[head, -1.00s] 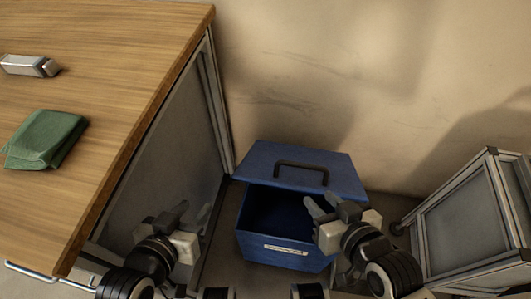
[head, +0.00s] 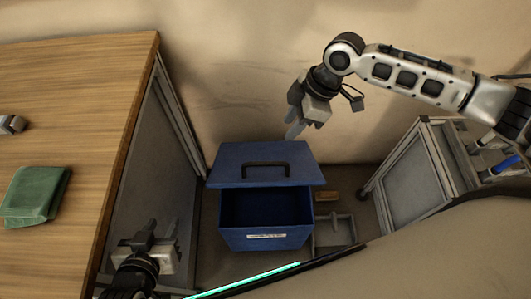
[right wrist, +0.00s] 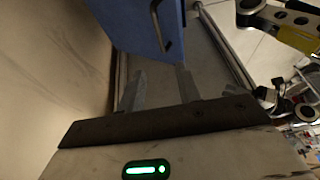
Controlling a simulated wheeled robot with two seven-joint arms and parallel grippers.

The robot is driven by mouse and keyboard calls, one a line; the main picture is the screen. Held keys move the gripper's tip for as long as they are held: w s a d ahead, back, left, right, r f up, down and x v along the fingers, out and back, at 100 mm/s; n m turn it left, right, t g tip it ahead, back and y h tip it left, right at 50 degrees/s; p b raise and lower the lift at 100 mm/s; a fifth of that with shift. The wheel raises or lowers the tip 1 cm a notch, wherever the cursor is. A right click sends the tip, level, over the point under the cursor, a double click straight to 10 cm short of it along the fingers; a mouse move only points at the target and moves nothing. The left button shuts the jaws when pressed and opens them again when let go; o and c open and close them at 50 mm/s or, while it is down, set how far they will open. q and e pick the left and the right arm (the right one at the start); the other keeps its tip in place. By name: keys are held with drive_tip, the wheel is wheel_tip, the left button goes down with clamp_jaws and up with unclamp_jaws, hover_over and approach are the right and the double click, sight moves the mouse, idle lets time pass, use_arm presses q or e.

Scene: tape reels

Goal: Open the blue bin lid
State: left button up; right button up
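The blue bin (head: 266,238) stands on the floor against the wall, with a white label on its front. Its blue lid (head: 225,168) with a dark handle (head: 265,168) is tilted up, leaving a dark gap at the front. The lid and handle also show in the right wrist view (right wrist: 135,25). My right gripper (head: 296,131) is open and empty, above the lid's rear right edge; its fingers stand apart in the right wrist view (right wrist: 160,88). My left gripper (head: 160,228) is low, left of the bin, with its fingers apart and empty.
A wooden table (head: 80,110) at left holds a green cloth (head: 35,195) and a small grey object (head: 10,124). A metal-framed cart (head: 405,185) stands at right. A grey tray (head: 338,228) lies on the floor right of the bin.

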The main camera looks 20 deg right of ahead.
sight(263, 163)
drive_tip(key=x, duration=1.5)
drive_tip(key=shift+f+b, duration=0.4)
clamp_jaws()
